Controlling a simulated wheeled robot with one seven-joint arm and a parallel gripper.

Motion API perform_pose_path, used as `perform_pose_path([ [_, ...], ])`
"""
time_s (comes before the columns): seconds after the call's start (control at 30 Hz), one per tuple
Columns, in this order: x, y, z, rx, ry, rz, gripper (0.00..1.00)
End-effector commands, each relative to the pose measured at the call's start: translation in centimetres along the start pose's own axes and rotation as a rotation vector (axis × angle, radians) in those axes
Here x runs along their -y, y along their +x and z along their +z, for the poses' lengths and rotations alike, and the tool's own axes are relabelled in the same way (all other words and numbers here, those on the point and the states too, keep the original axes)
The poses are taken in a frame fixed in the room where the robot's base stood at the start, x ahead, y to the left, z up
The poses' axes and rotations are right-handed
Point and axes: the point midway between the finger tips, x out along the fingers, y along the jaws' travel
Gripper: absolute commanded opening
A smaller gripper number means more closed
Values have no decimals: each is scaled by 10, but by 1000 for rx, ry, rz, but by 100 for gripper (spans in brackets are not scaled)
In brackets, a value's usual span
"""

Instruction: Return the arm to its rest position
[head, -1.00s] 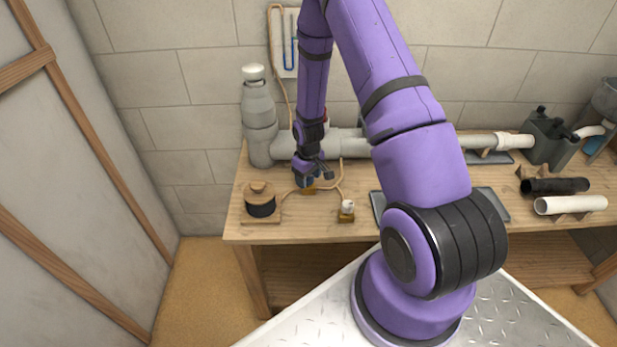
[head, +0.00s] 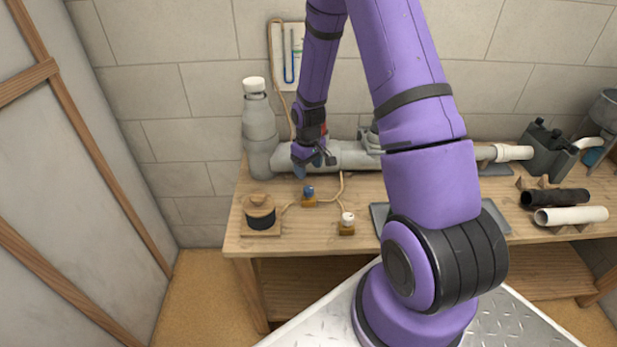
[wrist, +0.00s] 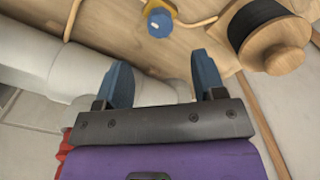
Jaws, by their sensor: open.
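My purple arm rises from its base and reaches over the wooden bench (head: 290,236). My gripper (head: 315,168) hangs over the back left of the bench, in front of the grey pipe (head: 350,157). In the wrist view my gripper (wrist: 162,85) has its two blue fingers spread apart with nothing between them. A small brass fitting with a blue knob (head: 309,195) stands on the bench just below and in front of the gripper. The blue knob also shows in the wrist view (wrist: 160,22), beyond the fingertips and apart from them.
A wooden spool with a black band (head: 260,212) stands at the bench's left end. A brass fitting with a white knob (head: 347,222) is right of the blue one. A grey upright bottle-shaped pipe part (head: 259,125) stands behind. Black (head: 550,198) and white pipes (head: 571,215) lie at right.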

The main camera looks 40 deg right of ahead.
Motion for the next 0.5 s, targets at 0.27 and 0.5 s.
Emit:
perform_pose_path([
  [0.27, 0, -14, 0, 1, 0, 0, 63],
  [0.5, 0, -14, 0, 1, 0, 0, 63],
])
